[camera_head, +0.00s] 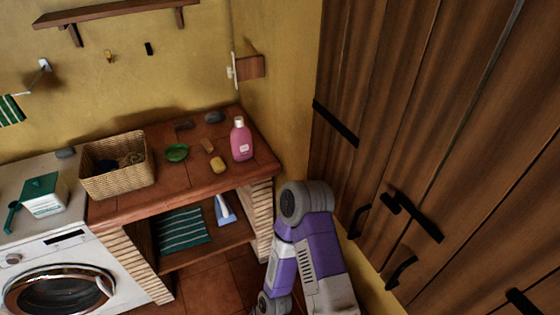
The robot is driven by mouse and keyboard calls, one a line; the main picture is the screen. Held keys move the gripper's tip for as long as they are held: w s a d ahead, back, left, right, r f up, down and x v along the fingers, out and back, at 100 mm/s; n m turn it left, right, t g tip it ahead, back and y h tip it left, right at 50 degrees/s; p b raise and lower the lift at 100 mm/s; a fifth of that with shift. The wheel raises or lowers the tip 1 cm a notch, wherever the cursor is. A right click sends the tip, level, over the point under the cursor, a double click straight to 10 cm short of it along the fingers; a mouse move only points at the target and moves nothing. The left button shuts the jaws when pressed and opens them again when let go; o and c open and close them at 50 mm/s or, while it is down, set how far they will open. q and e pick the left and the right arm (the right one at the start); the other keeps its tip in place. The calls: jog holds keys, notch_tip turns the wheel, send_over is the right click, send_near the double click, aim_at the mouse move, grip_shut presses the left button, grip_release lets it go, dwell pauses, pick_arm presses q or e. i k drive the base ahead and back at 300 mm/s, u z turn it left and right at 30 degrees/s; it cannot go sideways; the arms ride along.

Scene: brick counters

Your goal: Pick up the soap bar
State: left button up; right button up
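A small yellow bar (219,165), which looks like the soap bar, lies on the tiled brick counter (165,195) near its front edge. It is left of a pink bottle (241,142) and right of a green dish (177,153). A smaller brown block (207,146) lies just behind it. One of my arms, purple and grey, shows at the lower right, below and in front of the counter. Its gripper is outside the picture. My other arm is not in view. Nothing touches the yellow bar.
A wicker basket (103,183) stands on the counter's left. Dark stones (214,117) lie at the back. A washing machine (75,250) carries a white-green box (43,195). A shelf below holds a striped towel (183,229) and an iron-like object (223,209). Wooden doors (410,130) fill the right.

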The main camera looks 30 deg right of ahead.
aim_at(217, 163)
jog(key=z, duration=0.35)
jog(key=i, duration=1.65)
